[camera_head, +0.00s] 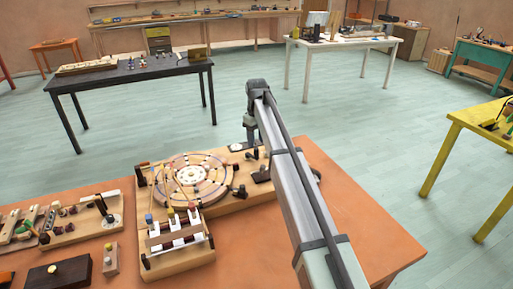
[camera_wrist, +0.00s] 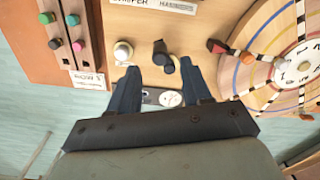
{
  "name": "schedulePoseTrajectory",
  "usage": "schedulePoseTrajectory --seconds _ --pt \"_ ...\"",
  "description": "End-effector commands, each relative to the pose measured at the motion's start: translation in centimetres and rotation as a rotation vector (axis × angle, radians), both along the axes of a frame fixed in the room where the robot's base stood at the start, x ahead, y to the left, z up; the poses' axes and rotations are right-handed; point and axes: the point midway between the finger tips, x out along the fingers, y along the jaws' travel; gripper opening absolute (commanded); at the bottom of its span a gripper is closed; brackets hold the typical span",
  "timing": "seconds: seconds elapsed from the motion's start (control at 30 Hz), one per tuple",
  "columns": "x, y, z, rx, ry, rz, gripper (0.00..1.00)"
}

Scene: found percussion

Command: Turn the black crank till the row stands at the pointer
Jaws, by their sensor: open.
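The black crank (camera_wrist: 163,58) stands on the wooden board, with its two dark ends showing between and just beyond my fingertips in the wrist view. My gripper (camera_wrist: 160,70) is open, one finger on each side of the crank; I cannot tell whether either touches it. A red-tipped pointer (camera_wrist: 215,46) is at the disc's edge.
A white knob (camera_wrist: 122,50) stands close left of the crank. A small plate with a white dial (camera_wrist: 170,98) lies between my fingers. A brown panel with coloured pegs (camera_wrist: 78,45) and a small printed card (camera_wrist: 88,79) are further left. Keys (camera_head: 172,236) stand in front of the disc.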

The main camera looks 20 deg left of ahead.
Motion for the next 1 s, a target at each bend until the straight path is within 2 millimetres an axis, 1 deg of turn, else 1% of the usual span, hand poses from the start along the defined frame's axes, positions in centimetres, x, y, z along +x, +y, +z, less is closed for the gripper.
schedulePoseTrajectory --seconds 0.03,0.2,0.4,0.6,1.0 --pt "0.1 0.1 1.2 0.0 -0.001 0.0 0.48" --pt "0.1 0.1 4.3 0.001 0.0 0.0 0.48" --pt "0.0 0.0 6.8 0.0 0.0 0.0 0.48" --pt "0.0 0.0 7.8 0.0 0.0 0.0 0.48" --pt "0.0 0.0 7.9 0.0 0.0 0.0 0.48"
